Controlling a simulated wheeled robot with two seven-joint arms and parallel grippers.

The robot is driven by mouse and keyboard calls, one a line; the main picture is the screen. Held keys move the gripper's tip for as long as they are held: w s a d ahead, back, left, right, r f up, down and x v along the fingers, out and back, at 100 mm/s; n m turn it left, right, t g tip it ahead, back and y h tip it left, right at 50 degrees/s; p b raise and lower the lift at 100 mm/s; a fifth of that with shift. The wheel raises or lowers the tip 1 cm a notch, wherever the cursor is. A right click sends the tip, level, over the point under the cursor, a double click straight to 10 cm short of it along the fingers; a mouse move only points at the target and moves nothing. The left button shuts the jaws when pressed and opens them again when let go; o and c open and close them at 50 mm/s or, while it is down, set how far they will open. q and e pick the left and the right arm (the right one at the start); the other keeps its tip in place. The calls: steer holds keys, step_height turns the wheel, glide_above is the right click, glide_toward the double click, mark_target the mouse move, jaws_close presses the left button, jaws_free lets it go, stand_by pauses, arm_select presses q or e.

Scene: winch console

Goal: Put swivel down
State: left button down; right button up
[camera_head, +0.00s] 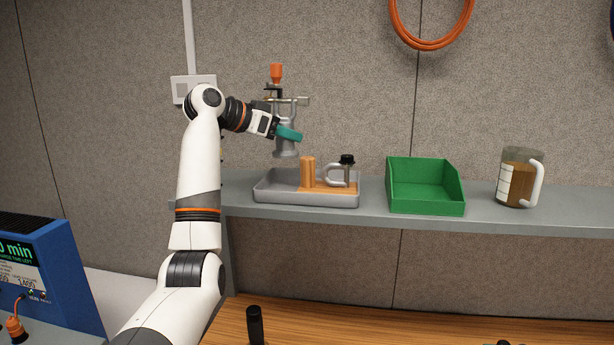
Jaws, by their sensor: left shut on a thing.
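The swivel (285,110) is a grey metal piece with a flared lower end, a crossbar and an orange cap on top. My left gripper (288,133) has teal fingers and is shut on its body. The swivel is roughly upright and appears to be above the left part of a grey tray (276,198) on the shelf, with a small gap beneath it. The far side of the swivel is hidden. My right gripper is not in view.
The tray holds an orange-brown block piece (308,172) and a grey looped piece with a black knob (347,160). To its right on the grey shelf (385,211) stand a green bin (426,203) and a brown-filled jug (517,182). An orange hose hangs above.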

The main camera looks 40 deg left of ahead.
mark_target(279, 149)
arm_select(q)
steer(key=s+f, duration=0.1)
steer(key=s, duration=0.1)
steer(key=shift+s+f, duration=0.35)
steer(key=shift+a+f+p, duration=0.1)
steer(key=shift+f+p, duration=0.2)
steer(key=shift+f, duration=0.35)
steer(key=f, duration=0.1)
steer(key=w+f, duration=0.1)
steer(key=shift+w+f+p, duration=0.15)
steer(key=shift+f+p, duration=0.15)
steer(key=shift+f, duration=0.75)
steer(key=shift+s, duration=0.35)
steer(key=shift+f, duration=0.15)
steer(key=c, duration=1.2)
jaws_free()
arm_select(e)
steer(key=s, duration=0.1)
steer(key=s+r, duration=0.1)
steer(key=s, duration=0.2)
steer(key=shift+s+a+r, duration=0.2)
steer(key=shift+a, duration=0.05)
